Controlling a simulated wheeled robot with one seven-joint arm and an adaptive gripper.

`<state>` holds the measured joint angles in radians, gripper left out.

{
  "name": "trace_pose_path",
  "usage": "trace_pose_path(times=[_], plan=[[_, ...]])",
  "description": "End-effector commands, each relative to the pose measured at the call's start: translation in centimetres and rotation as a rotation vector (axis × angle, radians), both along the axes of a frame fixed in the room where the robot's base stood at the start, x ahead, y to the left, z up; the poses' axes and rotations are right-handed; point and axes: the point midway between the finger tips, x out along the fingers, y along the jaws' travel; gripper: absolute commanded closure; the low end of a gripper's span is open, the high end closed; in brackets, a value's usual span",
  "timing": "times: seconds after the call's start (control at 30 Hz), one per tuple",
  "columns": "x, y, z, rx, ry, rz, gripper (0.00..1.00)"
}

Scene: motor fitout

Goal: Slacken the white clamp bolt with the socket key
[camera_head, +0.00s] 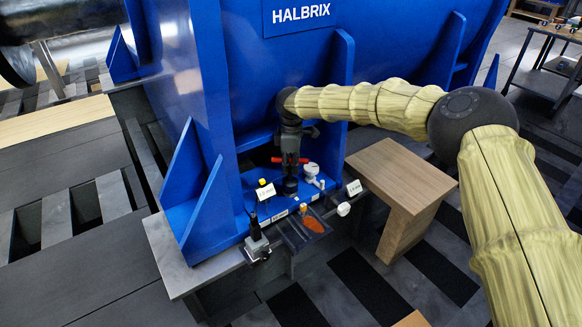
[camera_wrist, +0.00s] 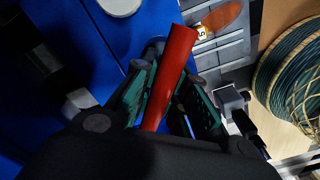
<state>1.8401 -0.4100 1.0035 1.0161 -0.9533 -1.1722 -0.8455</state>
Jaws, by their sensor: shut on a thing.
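My gripper (camera_head: 290,163) points down over the blue base flange of the machine. It is shut on the socket key, whose red cross handle (camera_head: 277,160) sticks out beside the fingers. In the wrist view the red handle (camera_wrist: 172,75) runs between the two teal-padded fingers (camera_wrist: 165,100). The key's dark lower end (camera_head: 290,186) is at the flange; I cannot tell what is under it. A white-headed part (camera_head: 311,169) stands just right of the key. I cannot tell which is the clamp bolt.
A yellow-capped part (camera_head: 263,182) and white tags (camera_head: 266,191) stand left of the key. A small tray with an orange patch (camera_head: 313,224) and a dark clamp-like fixture (camera_head: 256,240) are in front. A wooden block (camera_head: 400,175) stands right. Blue ribs (camera_head: 208,200) rise at the left.

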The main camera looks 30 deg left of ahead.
Motion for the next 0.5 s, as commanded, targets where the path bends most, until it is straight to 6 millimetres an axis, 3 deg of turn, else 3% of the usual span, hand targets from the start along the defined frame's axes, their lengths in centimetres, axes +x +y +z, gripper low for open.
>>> trace_pose_path(times=[0.5], plan=[[0.0,0.0,2.5,0.000,-0.001,0.000,1.00]])
